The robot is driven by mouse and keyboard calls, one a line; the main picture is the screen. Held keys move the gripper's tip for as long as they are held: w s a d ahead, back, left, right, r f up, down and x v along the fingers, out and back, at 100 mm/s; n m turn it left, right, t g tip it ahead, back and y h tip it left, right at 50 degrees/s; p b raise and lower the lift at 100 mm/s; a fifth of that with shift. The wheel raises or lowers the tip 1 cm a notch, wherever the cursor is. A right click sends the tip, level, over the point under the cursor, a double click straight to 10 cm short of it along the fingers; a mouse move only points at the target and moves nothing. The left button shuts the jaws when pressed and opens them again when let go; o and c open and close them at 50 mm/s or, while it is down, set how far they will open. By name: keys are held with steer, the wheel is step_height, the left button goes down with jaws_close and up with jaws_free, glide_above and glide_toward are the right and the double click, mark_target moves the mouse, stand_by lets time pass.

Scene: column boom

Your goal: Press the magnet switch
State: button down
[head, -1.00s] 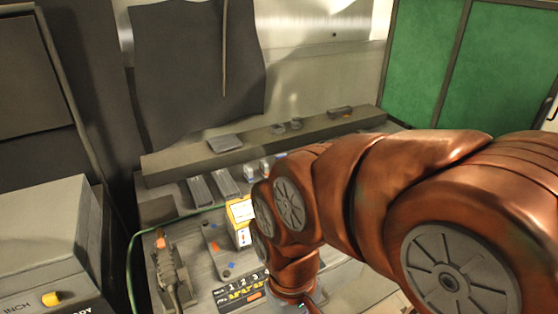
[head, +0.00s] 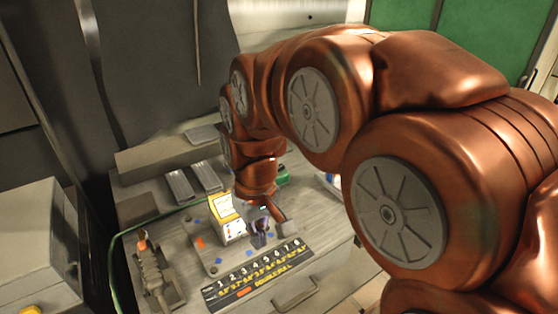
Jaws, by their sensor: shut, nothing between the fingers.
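No part carries a readable magnet label, so I cannot tell for certain which one is the magnet switch. A grey plate (head: 215,268) with several blue and orange marks lies on the bench. A yellow box with a white face (head: 228,228) stands on it. A black strip with numbers and yellow markings (head: 222,291) runs along the front, with an orange patch (head: 244,291) on it. My gripper (head: 261,240) is shut and empty, pointing down just right of the yellow box and behind the strip. Whether its tips touch the plate is unclear.
A tool with an orange tip (head: 153,275) lies in a holder on the left. A green cable (head: 122,236) runs behind it. A grey machine (head: 35,240) with a yellow button (head: 30,310) stands lower left. A drawer handle (head: 295,293) juts from the bench front.

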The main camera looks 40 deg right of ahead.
steer(key=w+d+r+t, duration=0.2)
steer(key=w+d+r, duration=0.2)
steer(key=w+d, duration=0.8)
step_height(320, 180, up, 3)
steer(key=t+h, duration=0.1)
glide_above(281, 168)
steer(key=s+a, duration=0.2)
steer(key=s, duration=0.1)
steer(key=shift+w+d+f+m, duration=0.15)
steer(key=shift+d+f+m, duration=0.05)
steer(key=shift+m, duration=0.1)
steer(key=p+x, duration=0.1)
steer(key=x, duration=0.3)
steer(key=p+x, duration=0.1)
steer(key=x, duration=0.4)
steer(key=p+x, duration=0.2)
steer(key=x, duration=0.2)
steer(key=shift+s+d+f, duration=0.2)
steer(key=shift+d+f, duration=0.1)
steer(key=shift+f, duration=0.2)
